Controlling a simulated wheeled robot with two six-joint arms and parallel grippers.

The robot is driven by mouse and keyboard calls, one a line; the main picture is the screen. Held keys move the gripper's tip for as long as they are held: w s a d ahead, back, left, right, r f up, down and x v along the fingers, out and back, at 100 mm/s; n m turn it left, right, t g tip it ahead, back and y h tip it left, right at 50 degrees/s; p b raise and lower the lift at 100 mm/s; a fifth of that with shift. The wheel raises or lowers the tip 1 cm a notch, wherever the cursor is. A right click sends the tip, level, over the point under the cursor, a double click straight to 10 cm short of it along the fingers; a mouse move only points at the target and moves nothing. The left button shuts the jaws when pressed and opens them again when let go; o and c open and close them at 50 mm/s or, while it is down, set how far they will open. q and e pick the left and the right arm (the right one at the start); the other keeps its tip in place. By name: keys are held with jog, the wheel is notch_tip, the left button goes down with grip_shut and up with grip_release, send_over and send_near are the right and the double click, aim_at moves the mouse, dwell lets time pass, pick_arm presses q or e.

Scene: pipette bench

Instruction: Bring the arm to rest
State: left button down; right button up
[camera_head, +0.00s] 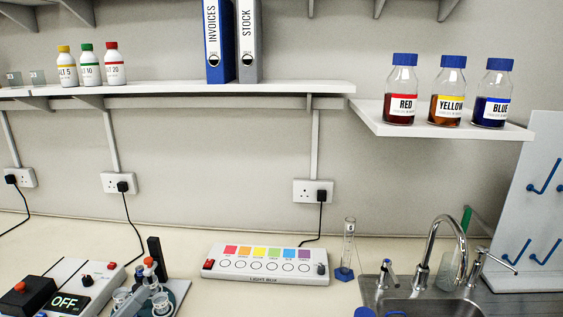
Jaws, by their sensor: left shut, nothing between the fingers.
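My right gripper is not in view.
A control box with an OFF display (68,302) stands left of the cluster. A white panel with coloured squares (265,264), a glass cylinder (348,250) and a sink tap (437,235) are to the right. Shelves (200,88) hang above. Bare bench lies between cluster and panel.

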pick_arm(q)
jog(key=s+a+f+n+t+y, duration=0.3)
jog(key=a+n+y, duration=0.7)
jog(key=n+y, duration=0.8)
jog(key=s+a+f+n+g, duration=0.3)
jog(key=s+f+n+g, duration=0.4)
jog(key=f+n+g, duration=0.4)
jog(key=s+d+f+n+g+h, duration=0.3)
jog(key=s+d+f+n, duration=0.1)
jog(key=s+f, duration=0.25)
jog(key=s+d+f+n+g+h, duration=0.3)
jog(key=s+d+f+n+g, duration=0.15)
jog(key=s, duration=0.35)
notch_tip(320, 180, down, 25)
jog(key=a, duration=0.1)
jog(key=s+d+f+g+b, duration=0.1)
jog(key=s+f+g, duration=0.1)
jog(key=s+f, duration=1.3)
notch_tip(320, 180, down, 3)
jog(key=shift+s+r+m+h+b, duration=0.15)
jog(key=shift+s+m+h+b, duration=0.15)
jog(key=shift+s+m+b, duration=0.1)
